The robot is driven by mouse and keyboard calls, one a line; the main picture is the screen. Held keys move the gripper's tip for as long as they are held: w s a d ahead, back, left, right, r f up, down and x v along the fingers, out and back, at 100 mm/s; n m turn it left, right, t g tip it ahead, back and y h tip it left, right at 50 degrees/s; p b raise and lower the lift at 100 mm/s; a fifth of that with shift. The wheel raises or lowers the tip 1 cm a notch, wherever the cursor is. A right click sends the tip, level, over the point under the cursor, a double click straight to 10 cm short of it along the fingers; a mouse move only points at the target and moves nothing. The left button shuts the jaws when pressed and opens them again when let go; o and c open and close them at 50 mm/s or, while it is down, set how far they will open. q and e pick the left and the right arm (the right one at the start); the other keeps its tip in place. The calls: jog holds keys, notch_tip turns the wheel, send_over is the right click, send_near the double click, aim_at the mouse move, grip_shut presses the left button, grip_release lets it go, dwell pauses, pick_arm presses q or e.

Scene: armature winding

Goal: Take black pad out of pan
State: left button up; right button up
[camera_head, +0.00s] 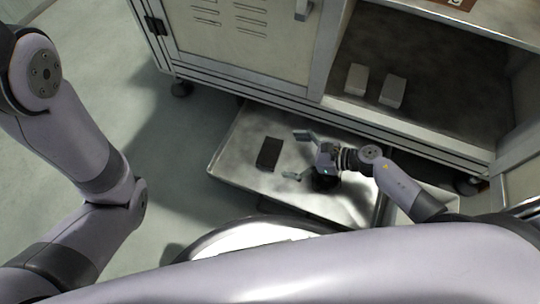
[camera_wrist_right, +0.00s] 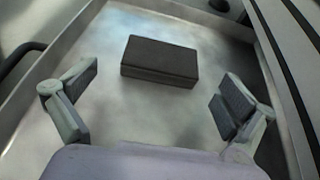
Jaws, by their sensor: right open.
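The black pad (camera_head: 269,154) is a dark flat block lying on the bare floor of the metal pan (camera_head: 232,165). My right gripper (camera_head: 297,155) is just to the right of the pad, low over the pan, with its fingers apart and pointing at it. In the right wrist view the pad (camera_wrist_right: 160,61) lies ahead of and between the open fingertips (camera_wrist_right: 158,88), not touched by either. The pan's floor (camera_wrist_right: 120,120) shows around it. My left arm comes in from the left in the head view, but its gripper is out of view.
A metal cabinet (camera_head: 245,42) stands behind the pan, its lower edge close over the pan's back side. Two pale blocks (camera_head: 356,79) (camera_head: 392,91) stand in its open compartment. The pan floor left of the pad is clear.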

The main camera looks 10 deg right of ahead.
aim_at(272, 152)
jog(key=shift+w+a+f, duration=0.3)
jog(key=shift+a, duration=0.1)
jog(key=b+x, duration=0.1)
jog(key=x, duration=0.1)
jog(key=b+x, duration=0.2)
jog(key=shift+w+f, duration=0.2)
jog(key=shift+f, duration=0.15)
jog(key=shift+w+a, duration=0.15)
jog(key=shift+a, duration=0.1)
jog(key=c, duration=1)
jog(key=shift+r, duration=0.1)
